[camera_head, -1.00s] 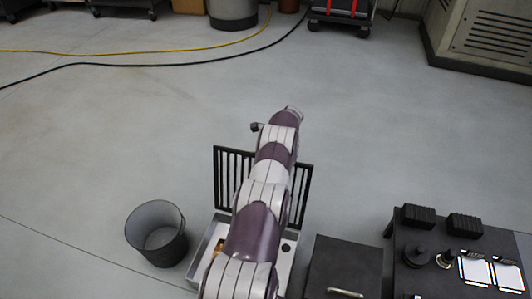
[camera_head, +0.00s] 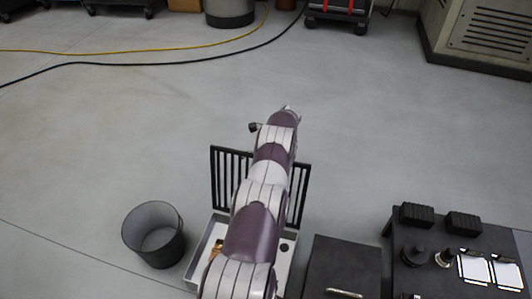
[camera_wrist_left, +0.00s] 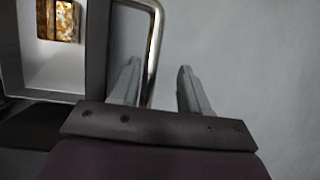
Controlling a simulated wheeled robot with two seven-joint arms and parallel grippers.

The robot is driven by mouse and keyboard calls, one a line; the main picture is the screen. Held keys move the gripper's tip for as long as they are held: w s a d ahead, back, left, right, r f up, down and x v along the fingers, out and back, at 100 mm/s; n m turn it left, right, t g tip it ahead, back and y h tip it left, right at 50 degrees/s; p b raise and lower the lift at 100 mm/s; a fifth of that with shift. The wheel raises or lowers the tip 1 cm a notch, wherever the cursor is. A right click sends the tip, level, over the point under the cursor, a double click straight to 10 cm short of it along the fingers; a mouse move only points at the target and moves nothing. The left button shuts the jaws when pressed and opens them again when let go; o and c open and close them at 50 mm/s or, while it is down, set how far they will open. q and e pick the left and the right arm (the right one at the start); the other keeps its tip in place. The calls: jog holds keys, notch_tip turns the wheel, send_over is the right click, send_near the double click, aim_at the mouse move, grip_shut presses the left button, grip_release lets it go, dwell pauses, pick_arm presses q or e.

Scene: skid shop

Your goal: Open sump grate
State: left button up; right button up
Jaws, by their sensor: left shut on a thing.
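The dark barred sump grate (camera_head: 232,172) stands upright along the far side of the pale sump box (camera_head: 292,264), which is open on top. My left arm crosses in front and hides the middle of both. A brownish piece (camera_wrist_left: 67,20) lies inside the box, left of the gripper. My right gripper is out of view.
A grey bin (camera_head: 160,258) stands left of the box. A dark cabinet with a handle (camera_head: 345,260) and a dark table (camera_head: 410,228) bearing several parts stand to the right. The floor beyond the grate is clear up to the cables (camera_head: 150,62).

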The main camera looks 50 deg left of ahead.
pick_arm(q)
jog(key=shift+a+r, duration=0.1)
jog(key=shift+r, duration=0.1)
jog(key=p+v, duration=0.7)
jog(key=v, duration=0.5)
jog(key=shift+r, duration=0.2)
jog(key=shift+f, duration=0.1)
